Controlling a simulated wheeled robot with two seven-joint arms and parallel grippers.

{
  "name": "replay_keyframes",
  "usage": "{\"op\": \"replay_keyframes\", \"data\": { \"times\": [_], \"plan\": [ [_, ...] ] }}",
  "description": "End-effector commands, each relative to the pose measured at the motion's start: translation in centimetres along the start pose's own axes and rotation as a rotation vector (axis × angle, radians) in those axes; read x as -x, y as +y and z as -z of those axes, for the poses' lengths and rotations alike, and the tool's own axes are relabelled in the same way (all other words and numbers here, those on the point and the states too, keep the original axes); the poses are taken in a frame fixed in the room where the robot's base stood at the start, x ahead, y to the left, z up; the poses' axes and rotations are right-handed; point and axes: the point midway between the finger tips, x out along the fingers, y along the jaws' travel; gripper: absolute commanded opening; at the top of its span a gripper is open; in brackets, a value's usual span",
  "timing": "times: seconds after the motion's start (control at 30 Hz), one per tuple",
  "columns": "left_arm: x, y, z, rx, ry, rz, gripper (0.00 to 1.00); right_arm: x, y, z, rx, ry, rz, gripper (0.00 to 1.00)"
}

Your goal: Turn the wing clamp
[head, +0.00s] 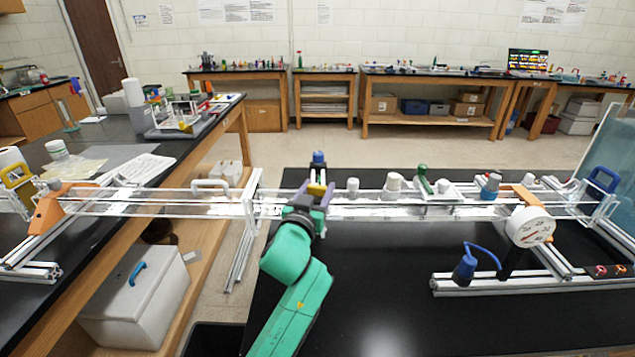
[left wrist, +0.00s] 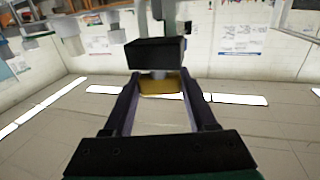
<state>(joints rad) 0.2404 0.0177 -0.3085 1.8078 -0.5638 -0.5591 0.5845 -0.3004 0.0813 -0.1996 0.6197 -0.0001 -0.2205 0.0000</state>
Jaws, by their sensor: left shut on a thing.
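My left gripper (head: 317,194) is at the long extrusion frame (head: 150,197), near its upright post. Its two dark fingers stand on either side of a small yellow piece (head: 317,189), which looks like the wing clamp. In the left wrist view my left gripper (left wrist: 160,98) is shut on the yellow piece (left wrist: 162,88), between the fingertips. A black block (left wrist: 155,54) sits just beyond it on a grey stem. A blue knob (head: 318,157) shows right behind the gripper in the head view. My gripper and wrist hide the lower part of the clamp. My right gripper is not in view.
White knobs (head: 393,182), a green lever (head: 423,178) and a round gauge (head: 530,227) are along the frame to the right. A blue-handled valve (head: 466,265) stands on the front rail. The black tabletop (head: 370,290) right of my arm is clear.

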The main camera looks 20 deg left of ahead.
Motion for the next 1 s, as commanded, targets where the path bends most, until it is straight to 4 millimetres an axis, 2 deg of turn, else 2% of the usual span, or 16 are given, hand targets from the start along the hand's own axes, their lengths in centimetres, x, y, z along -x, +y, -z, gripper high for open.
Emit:
{"op": "replay_keyframes", "data": {
  "times": [0.03,0.1,0.3,0.4,0.57,1.0],
  "plan": [
    [0.0,-0.1,0.7,-0.005,-0.004,-0.029,0.02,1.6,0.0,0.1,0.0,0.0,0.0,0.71],
    [0.0,-0.1,0.8,-0.005,-0.005,-0.083,0.02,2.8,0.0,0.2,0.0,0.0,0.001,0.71],
    [0.0,-0.3,0.8,-0.012,-0.005,-0.259,0.02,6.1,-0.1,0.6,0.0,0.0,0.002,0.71],
    [0.0,-0.3,0.7,-0.014,-0.004,-0.352,0.02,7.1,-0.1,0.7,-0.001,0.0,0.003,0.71],
    [-0.1,-0.3,0.3,-0.013,-0.002,-0.493,0.02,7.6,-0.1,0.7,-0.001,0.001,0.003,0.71],
    [-0.1,-0.3,0.1,-0.004,0.001,-0.746,0.02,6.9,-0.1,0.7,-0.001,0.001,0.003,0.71]
  ]
}}
